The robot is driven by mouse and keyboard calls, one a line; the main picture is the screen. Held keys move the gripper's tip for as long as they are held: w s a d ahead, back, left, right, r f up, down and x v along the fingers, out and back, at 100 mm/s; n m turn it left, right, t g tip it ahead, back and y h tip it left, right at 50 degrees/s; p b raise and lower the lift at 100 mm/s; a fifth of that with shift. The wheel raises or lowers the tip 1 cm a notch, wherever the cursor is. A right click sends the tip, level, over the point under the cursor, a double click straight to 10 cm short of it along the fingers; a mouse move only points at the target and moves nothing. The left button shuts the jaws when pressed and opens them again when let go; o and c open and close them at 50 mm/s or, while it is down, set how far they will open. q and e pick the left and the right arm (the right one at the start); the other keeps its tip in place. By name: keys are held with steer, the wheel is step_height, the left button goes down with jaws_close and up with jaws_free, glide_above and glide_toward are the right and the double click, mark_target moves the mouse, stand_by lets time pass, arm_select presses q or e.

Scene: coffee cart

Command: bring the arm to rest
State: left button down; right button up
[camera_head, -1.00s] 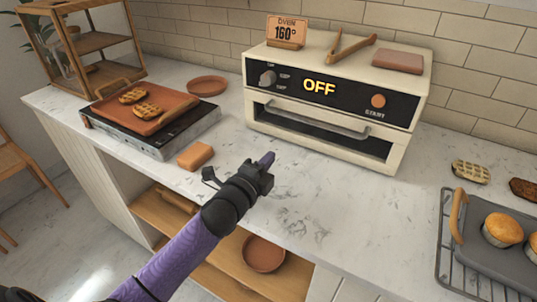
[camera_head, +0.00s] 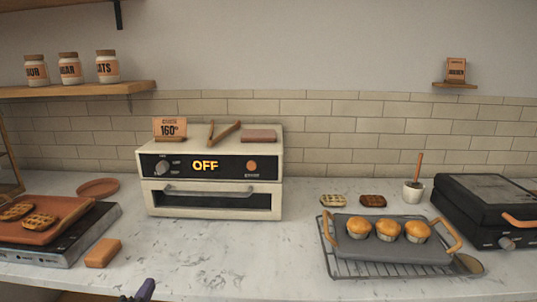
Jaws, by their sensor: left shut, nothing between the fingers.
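My left gripper (camera_head: 140,292) shows only as a small dark and purple tip at the bottom edge, left of centre. It is shut and empty, in front of the counter's front part and apart from the things on it. The rest of my left arm is below the picture. My right gripper is not in view.
A cream oven (camera_head: 212,170) reading OFF stands at the back. A griddle with a tray (camera_head: 70,216) is at left, an orange-brown block (camera_head: 103,252) beside it. A muffin tray (camera_head: 390,251) sits on a wire rack at right, near a black press (camera_head: 490,205). Counter middle is clear.

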arm_select(q)
steer(key=s+f+n+g, duration=0.3)
steer(key=s+f, duration=0.3)
steer(key=f, duration=0.4)
steer(key=s+f+n+g+y, duration=0.1)
steer(key=s+f+n+g, duration=0.3)
steer(key=f, duration=0.6)
steer(key=s+f+n+g, duration=0.2)
steer(key=s+f+g, duration=0.1)
steer(key=s+f, duration=0.55)
steer(key=s+d+f+n+g, duration=0.1)
steer(key=s+f+n+g, duration=0.1)
steer(key=s, duration=0.7)
steer(key=s+d+f+n+g, duration=0.2)
steer(key=s+f, duration=0.3)
steer(key=s, duration=0.3)
steer(key=s+d+f+n+g, duration=0.1)
steer(key=s+f+n+g, duration=0.1)
steer(key=s, duration=0.7)
step_height(320, 180, down, 2)
steer(key=shift+s+d+f+n+g, duration=0.15)
steer(key=shift+s+f+n+g, duration=0.15)
steer(key=shift+g, duration=0.5)
